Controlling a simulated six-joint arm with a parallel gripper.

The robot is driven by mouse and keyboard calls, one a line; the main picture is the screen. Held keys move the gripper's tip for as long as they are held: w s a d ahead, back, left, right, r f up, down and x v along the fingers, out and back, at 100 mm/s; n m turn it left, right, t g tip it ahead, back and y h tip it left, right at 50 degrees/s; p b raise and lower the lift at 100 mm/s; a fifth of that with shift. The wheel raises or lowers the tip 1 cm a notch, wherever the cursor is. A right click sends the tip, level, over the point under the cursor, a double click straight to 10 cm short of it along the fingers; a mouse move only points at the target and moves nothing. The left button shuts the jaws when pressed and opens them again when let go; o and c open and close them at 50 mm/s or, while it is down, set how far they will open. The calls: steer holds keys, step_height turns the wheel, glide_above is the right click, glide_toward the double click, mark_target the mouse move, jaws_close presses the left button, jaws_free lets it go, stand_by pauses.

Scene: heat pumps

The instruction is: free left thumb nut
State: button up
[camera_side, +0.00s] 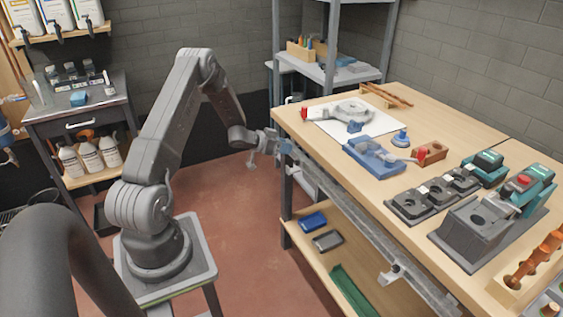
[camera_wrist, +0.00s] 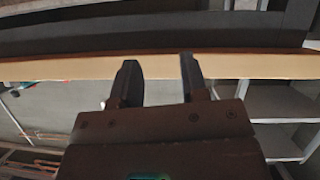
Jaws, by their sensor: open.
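My gripper (camera_side: 268,143) is at the left front corner of the workbench (camera_side: 440,118) in the side view, close to its front edge. In the wrist view my gripper (camera_wrist: 158,75) shows two dark fingers, apart with nothing between them. A pale wooden strip runs across behind the fingertips. A long grey rail (camera_side: 352,228) runs along the bench's front, and a small grey fitting (camera_side: 392,275) sits on it further right. I cannot make out the left thumb nut for certain in either view; my gripper covers the rail's left end.
On the bench are a white sheet (camera_side: 378,125) with a grey part, a blue fixture (camera_side: 372,154), grey blocks (camera_side: 420,202) and a wooden rack (camera_side: 517,285). A lower shelf (camera_side: 296,238) holds blue, grey and green items. The floor (camera_side: 228,225) left of the bench is clear.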

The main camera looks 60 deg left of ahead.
mark_target(295, 162)
steer(key=shift+m+y, duration=0.6)
steer(key=shift+m, duration=0.2)
steer(key=shift+w+d+f, duration=0.1)
steer(key=shift+w+f, duration=0.65)
steer(key=shift+f, duration=0.65)
steer(key=shift+w+d+f, duration=0.1)
steer(key=shift+w+f, duration=0.65)
steer(key=shift+f, duration=0.65)
steer(key=shift+w+d+f, duration=0.1)
steer(key=shift+w+f, duration=0.65)
steer(key=shift+f, duration=0.65)
steer(key=c, duration=0.4)
